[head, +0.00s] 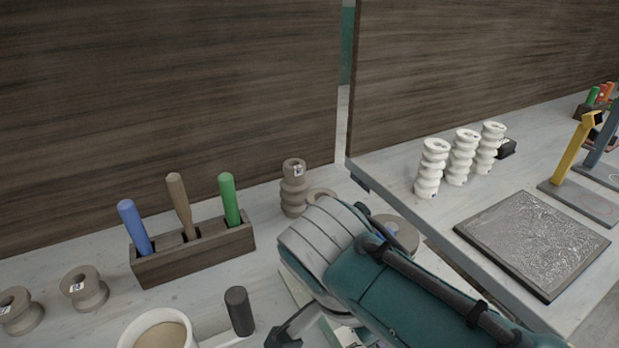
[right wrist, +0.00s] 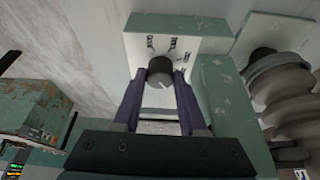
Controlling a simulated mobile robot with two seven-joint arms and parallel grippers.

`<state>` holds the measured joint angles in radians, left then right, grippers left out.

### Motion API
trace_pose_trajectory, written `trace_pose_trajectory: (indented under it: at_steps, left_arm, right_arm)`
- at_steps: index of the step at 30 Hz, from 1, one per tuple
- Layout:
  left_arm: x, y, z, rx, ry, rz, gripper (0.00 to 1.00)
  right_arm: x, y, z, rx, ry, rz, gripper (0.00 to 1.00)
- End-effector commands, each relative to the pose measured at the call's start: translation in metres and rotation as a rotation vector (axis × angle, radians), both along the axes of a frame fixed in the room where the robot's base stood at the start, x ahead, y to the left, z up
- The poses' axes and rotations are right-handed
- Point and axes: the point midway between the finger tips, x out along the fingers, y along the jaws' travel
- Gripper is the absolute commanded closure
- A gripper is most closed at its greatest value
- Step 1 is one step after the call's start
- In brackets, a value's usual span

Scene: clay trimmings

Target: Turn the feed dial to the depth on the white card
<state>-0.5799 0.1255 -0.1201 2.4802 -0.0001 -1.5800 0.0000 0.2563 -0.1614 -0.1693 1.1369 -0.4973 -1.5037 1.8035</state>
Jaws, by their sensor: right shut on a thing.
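The feed dial (right wrist: 159,66) is a dark round knob on a pale panel (right wrist: 203,44) in the right wrist view. Several black marks, too small to read, are printed above it. A light line shows on the knob's lower part. My right gripper (right wrist: 160,80) has its two purple fingers on either side of the knob, shut on it. A small pale label with fine lines (right wrist: 159,128) shows between the fingers; I cannot tell whether it is the white card. In the head view my right arm covers the dial. My left gripper is not in view.
A wooden rack (head: 196,255) holds blue, brown and green handles. Brown ribbed pieces (head: 294,188) stand behind my right arm. A pale cup (head: 158,331) is at the front. White ribbed pieces (head: 433,168) and a textured slab (head: 533,244) occupy the right table.

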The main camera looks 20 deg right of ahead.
Motion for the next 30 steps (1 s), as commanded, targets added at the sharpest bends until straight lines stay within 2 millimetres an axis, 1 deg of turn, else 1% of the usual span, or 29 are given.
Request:
trace_pose_trajectory:
  at_steps: [15, 16, 24, 30]
  left_arm:
    - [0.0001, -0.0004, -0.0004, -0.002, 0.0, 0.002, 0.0]
    - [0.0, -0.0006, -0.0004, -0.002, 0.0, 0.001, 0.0]
    - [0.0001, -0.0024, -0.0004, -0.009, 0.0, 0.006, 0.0]
    - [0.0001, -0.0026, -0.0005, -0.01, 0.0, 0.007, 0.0]
  right_arm:
    - [0.0001, -0.0008, 0.0008, -0.003, 0.001, -0.022, 1.0]
    - [0.0001, -0.0008, 0.0008, -0.003, 0.001, -0.022, 0.57]
    - [0.0003, -0.0006, 0.0005, -0.002, 0.0, -0.021, 0.28]
    - [0.0004, -0.0005, 0.0003, -0.001, -0.001, -0.02, 0.28]
